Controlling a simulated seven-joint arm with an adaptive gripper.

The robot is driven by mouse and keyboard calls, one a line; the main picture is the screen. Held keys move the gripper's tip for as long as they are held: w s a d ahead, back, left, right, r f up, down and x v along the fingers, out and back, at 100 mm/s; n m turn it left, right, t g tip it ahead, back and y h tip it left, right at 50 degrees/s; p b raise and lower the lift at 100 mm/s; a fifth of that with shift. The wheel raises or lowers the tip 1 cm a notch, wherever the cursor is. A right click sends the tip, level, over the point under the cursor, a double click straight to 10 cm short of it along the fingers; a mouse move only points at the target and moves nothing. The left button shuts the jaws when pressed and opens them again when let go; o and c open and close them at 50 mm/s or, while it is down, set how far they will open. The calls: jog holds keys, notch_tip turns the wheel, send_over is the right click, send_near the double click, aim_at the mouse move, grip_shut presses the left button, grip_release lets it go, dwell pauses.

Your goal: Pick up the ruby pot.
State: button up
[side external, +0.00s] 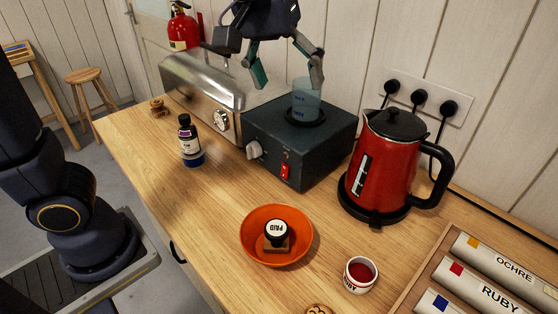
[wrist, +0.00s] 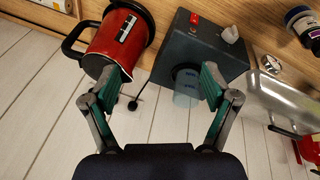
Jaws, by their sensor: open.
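The ruby pot (side external: 361,275) is a small white pot with dark red contents and partly legible lettering. It stands upright near the table's front edge in the side external view, right of an orange bowl. I cannot make it out in the wrist view. My gripper (side external: 288,74) is open, with its green-padded fingers spread, up by the wall over the grey hotplate, far from the pot. In the wrist view my gripper (wrist: 162,86) has nothing held between its fingers; a clear blue beaker (wrist: 186,92) shows beyond them.
The beaker (side external: 305,98) stands on the hotplate (side external: 300,140). The orange bowl (side external: 262,252) holds a stamp (side external: 276,234). A tray of labelled tubes (side external: 490,295) lies right of the pot. A dark bottle (side external: 188,140) stands left.

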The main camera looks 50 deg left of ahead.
jog(key=w+d+f+m+g, duration=0.1)
jog(key=d+f, duration=0.2)
jog(key=d, duration=0.3)
jog(key=w+d+f+g, duration=0.1)
jog(key=w+d+f, duration=0.1)
jog(key=d, duration=0.4)
jog(key=m+g+y, duration=0.1)
jog(key=m, duration=0.2)
send_over(359, 279)
notch_tip(359, 279, down, 9)
jog(key=f, duration=0.9)
jog(key=shift+s+f, duration=0.2)
jog(key=shift+f, duration=0.1)
jog(key=f, duration=0.6)
jog(key=shift+w+f, duration=0.2)
jog(key=shift+c, duration=0.3)
jog(key=c, duration=1.2)
